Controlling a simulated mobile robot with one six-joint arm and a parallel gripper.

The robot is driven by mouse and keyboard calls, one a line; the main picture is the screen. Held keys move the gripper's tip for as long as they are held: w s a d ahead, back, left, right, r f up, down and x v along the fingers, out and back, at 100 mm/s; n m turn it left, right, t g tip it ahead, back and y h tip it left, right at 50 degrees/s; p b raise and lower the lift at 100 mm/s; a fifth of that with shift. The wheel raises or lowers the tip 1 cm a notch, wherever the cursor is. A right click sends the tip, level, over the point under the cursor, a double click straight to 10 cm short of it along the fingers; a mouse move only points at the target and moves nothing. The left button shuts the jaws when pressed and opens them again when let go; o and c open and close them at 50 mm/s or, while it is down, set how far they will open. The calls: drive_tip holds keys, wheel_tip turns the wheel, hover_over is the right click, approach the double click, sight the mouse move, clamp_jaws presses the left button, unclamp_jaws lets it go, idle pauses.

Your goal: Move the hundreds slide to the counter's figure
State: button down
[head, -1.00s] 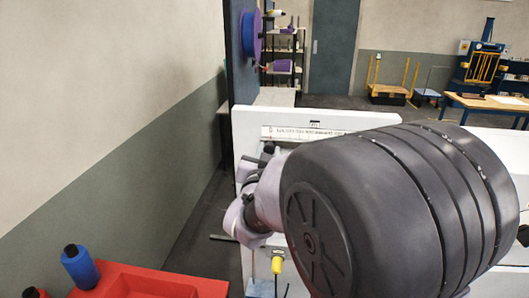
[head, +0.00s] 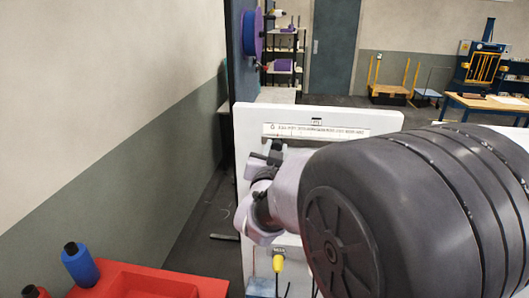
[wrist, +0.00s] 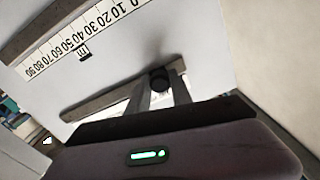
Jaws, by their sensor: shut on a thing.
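A black knob (wrist: 160,79), which I take to be the hundreds slide, sits on a grey rail (wrist: 95,104) on the white panel (wrist: 210,38) in the wrist view. It is near the rail's right end there. My gripper (wrist: 162,88) is shut on it, one finger on each side. In the head view my gripper (head: 268,156) is at the rail's left end, below a long printed scale (head: 317,131); the knob is hidden there. The scale's numbers are too small to read surely. I cannot make out the counter's figure.
In the wrist view, a second scale (wrist: 84,38) marked in tens up to 90 runs beside another grey rail (wrist: 40,28). A yellow knob (head: 278,263) is lower on the panel in the head view.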

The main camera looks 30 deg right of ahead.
drive_tip(key=s+d+b, duration=0.1)
drive_tip(key=d, duration=0.1)
drive_tip(key=s+d+b, duration=0.1)
drive_tip(key=s+d, duration=0.1)
drive_tip(key=s+d+b, duration=0.1)
drive_tip(key=d, duration=0.2)
drive_tip(key=shift+s+b, duration=0.4)
drive_tip(key=c, duration=1.1)
unclamp_jaws()
drive_tip(key=shift+c, duration=0.2)
drive_tip(key=shift+s, duration=0.1)
drive_tip(key=b+v, duration=0.5)
drive_tip(key=v, duration=1.2)
drive_tip(key=shift+s+a, duration=0.1)
drive_tip(key=shift+a, duration=0.05)
